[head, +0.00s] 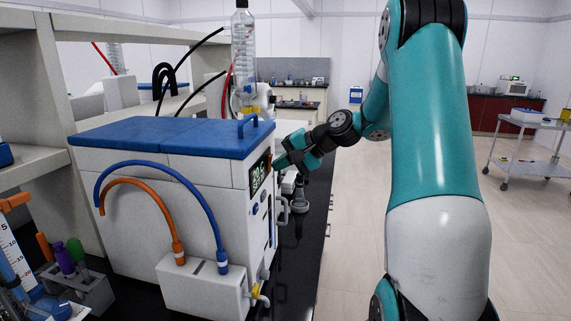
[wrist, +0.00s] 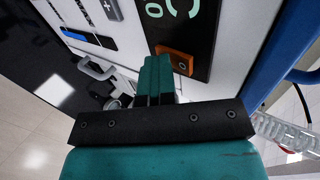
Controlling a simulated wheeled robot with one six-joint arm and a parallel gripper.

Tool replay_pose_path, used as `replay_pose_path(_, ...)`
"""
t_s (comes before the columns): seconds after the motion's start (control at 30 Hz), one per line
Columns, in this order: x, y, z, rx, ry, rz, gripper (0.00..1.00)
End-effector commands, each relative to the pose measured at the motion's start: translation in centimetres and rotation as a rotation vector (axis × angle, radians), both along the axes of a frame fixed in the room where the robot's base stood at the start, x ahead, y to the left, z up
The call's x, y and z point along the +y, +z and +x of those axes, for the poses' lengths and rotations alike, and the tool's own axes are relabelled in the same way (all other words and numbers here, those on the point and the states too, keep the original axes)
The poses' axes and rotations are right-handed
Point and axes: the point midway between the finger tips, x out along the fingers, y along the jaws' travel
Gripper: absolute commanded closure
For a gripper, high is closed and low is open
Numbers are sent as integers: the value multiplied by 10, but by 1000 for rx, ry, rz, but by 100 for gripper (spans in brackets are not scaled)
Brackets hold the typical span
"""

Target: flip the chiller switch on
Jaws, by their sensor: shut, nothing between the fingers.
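The chiller (head: 205,180) is a white box with a blue lid on the bench, its lit display (head: 258,174) on the side facing right. In the wrist view, an orange switch (wrist: 178,59) sits on the dark display panel (wrist: 196,28), beside the green digits. My gripper (wrist: 158,62) is shut and empty, its teal fingertips just beside the switch's left edge in the picture. I cannot tell whether they touch it. In the head view my gripper (head: 279,162) is close to the chiller's front, near the display. Which way the switch is set is unclear.
Blue hose (head: 165,168) and orange hose (head: 135,182) loop over the chiller's near side. Glassware with a clear condenser (head: 243,50) stands behind it. A tool rack (head: 85,290) is at the lower left. The floor right of the bench is open, with a cart (head: 525,150) farther off.

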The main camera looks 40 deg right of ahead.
Motion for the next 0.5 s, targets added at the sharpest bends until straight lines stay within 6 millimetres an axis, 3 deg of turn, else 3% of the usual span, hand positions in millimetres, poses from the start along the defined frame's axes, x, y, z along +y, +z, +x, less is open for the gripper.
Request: replay_pose_path(0.5, 2, 18, 0, -3, 6, 3, 100)
